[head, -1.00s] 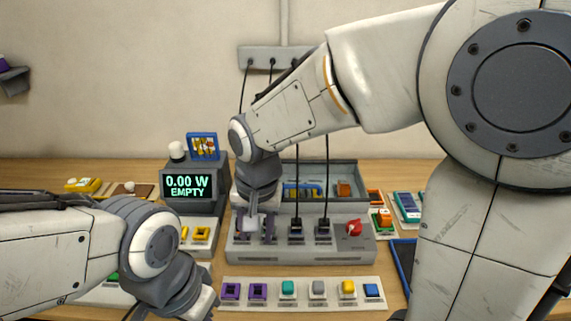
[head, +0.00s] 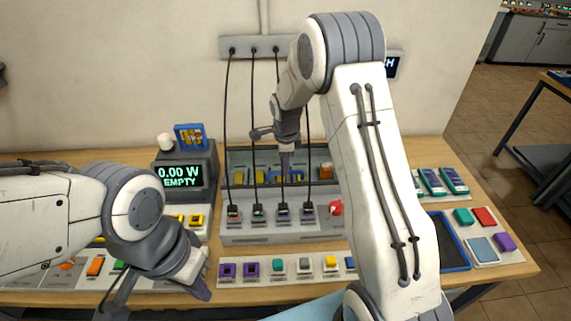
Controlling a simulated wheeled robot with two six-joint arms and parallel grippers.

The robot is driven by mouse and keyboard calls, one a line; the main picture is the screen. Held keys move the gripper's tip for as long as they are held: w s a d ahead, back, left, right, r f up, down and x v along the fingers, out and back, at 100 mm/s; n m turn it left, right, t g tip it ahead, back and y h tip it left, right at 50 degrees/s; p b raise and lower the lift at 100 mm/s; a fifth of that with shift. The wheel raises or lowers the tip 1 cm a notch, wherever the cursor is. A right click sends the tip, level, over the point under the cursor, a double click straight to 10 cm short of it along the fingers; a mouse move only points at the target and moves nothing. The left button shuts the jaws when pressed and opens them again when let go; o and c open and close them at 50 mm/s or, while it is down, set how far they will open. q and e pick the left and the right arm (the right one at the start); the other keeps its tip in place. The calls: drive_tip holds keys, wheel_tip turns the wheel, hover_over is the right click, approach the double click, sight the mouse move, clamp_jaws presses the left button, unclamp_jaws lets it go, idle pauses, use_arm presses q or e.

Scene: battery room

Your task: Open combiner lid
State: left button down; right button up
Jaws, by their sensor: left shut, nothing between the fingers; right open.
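The combiner seems to be the grey box (head: 240,236) at the middle of the bench, with several black cables plugged into its top and a red knob (head: 336,208) at its right. My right gripper (head: 286,160) is open and empty, pointing down among the cables, over or in front of the tray behind the box. Whether it touches anything is unclear. My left gripper (head: 203,289) is shut and empty at the front left, beside the row of coloured blocks.
A display (head: 180,176) reads 0.00 W EMPTY at left. A strip of coloured blocks (head: 290,279) lies in front. A blue-edged tray (head: 462,265) is at right. The cables hang from a wall strip (head: 292,46).

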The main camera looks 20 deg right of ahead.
drive_tip(key=shift+w+f+p, duration=0.15)
drive_tip(key=shift+f+p, duration=0.05)
drive_tip(key=shift+f, duration=0.6)
drive_tip(key=shift+w+f+p, duration=0.15)
drive_tip(key=shift+f+p, duration=0.05)
drive_tip(key=shift+f, duration=0.55)
drive_tip(key=shift+c, duration=0.4)
clamp_jaws()
